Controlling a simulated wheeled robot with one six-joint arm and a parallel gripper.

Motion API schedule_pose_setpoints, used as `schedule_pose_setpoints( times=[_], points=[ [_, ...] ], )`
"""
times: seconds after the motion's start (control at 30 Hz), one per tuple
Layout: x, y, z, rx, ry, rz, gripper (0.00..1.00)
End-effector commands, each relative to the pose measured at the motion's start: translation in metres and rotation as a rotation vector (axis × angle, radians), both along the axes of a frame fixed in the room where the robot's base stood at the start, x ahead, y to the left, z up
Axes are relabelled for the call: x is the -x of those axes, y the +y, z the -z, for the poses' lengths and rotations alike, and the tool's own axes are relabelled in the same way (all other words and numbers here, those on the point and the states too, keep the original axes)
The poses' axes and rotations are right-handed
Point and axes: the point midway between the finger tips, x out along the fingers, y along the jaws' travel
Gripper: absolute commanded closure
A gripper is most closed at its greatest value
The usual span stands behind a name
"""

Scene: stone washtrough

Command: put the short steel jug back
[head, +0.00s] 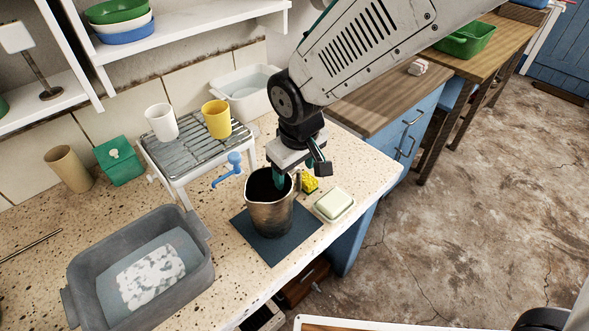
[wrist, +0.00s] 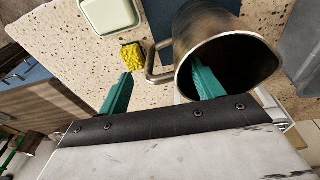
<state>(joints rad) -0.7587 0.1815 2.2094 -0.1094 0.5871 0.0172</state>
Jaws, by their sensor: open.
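The short steel jug (head: 270,217) stands upright on a dark blue mat (head: 268,252) on the speckled counter, its mouth open and its handle on the right. It also shows in the wrist view (wrist: 200,22). My gripper (head: 299,180) is open at the jug's handle side. In the wrist view my gripper (wrist: 161,70) has one teal finger over or inside the jug's mouth and the other outside, beyond the handle. The rim and handle lie between the fingers. I cannot tell whether either finger touches the jug.
A yellow sponge (head: 309,183) and a soap dish (head: 334,204) lie right of the jug. A grey basin (head: 140,275) is at left. Bare counter lies between basin and mat.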

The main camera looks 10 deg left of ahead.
Motion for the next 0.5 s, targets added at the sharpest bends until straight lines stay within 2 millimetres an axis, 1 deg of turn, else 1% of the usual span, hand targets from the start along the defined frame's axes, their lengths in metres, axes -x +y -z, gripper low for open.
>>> schedule_pose_setpoints(
  times=[0.03,0.3,0.4,0.5],
  points=[
    [0.001,0.000,-0.010,-0.004,-0.004,0.000,0.34],
    [0.010,-0.004,-0.067,-0.004,-0.005,0.000,0.34],
    [0.013,-0.005,-0.085,-0.004,-0.004,0.000,0.34],
    [0.016,-0.007,-0.099,-0.004,-0.003,0.000,0.34]
  ],
)
